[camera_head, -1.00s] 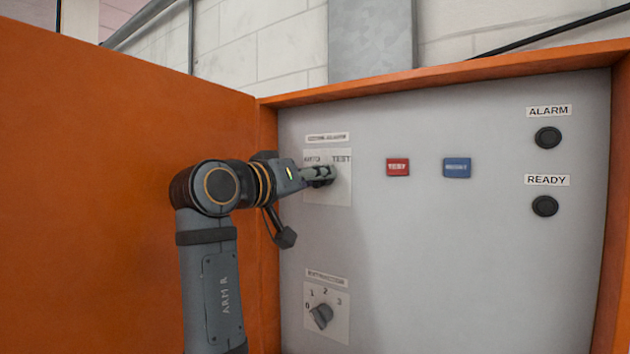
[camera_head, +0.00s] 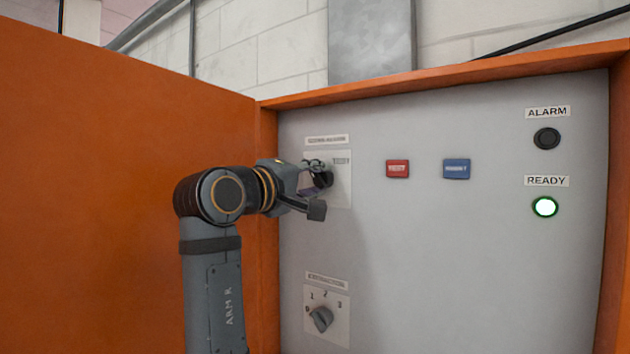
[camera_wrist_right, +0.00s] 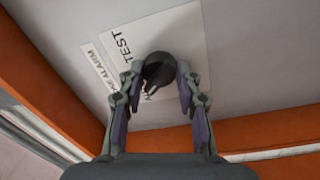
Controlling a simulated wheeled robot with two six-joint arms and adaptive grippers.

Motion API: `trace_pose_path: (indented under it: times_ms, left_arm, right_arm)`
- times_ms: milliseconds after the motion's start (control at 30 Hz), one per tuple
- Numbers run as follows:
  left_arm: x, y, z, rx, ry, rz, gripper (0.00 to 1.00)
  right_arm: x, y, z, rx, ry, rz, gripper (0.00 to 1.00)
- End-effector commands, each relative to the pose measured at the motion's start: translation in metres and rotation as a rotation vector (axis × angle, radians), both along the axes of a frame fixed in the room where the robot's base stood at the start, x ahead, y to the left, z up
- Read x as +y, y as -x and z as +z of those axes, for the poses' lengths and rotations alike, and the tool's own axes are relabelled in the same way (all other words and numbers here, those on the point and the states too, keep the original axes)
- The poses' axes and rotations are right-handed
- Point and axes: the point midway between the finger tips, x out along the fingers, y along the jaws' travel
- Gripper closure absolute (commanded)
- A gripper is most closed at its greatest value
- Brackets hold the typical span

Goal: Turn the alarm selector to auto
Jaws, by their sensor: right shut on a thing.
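The alarm selector is a dark round knob (camera_head: 324,179) on a white plate (camera_head: 341,191) at the upper left of the grey panel. In the right wrist view, the knob (camera_wrist_right: 159,68) sits between the two fingers of my right gripper (camera_wrist_right: 158,78), which is shut on it. Its narrow end points toward a partly hidden label starting with "A"; the TEST label stands to one side. In the head view, my right gripper (camera_head: 316,174) covers part of the plate and its AUTO label. My left gripper is not in view.
A red button (camera_head: 397,169) and a blue button (camera_head: 456,169) are right of the selector. The ALARM lamp (camera_head: 547,139) is dark; the READY lamp (camera_head: 545,207) glows. A numbered extraction knob (camera_head: 321,319) is below. An orange door (camera_head: 110,190) stands at left.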

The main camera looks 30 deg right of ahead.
Motion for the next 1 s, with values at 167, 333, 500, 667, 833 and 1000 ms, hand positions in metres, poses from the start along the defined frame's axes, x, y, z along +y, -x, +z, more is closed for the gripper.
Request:
trace_pose_path:
  times_ms: [167,333,500,667,833,1000]
  left_arm:
    - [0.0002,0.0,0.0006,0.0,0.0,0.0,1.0]
    - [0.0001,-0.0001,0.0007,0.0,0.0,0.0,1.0]
    - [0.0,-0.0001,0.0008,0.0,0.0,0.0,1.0]
    - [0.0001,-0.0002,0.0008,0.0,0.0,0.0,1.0]
    - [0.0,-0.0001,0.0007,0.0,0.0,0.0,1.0]
    - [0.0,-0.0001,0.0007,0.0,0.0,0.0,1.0]
  right_arm:
    - [0.0002,-0.0003,0.0001,0.074,0.031,0.002,0.98]
    - [0.0003,-0.0002,-0.0001,0.115,0.048,0.002,0.98]
    - [0.0003,-0.0003,-0.0002,0.132,0.055,0.002,0.97]
    - [0.0003,-0.0003,-0.0004,0.135,0.056,0.001,0.97]
    - [0.0002,-0.0003,-0.0005,0.134,0.056,0.001,0.98]
    - [0.0002,-0.0002,-0.0005,0.134,0.055,0.0,0.48]
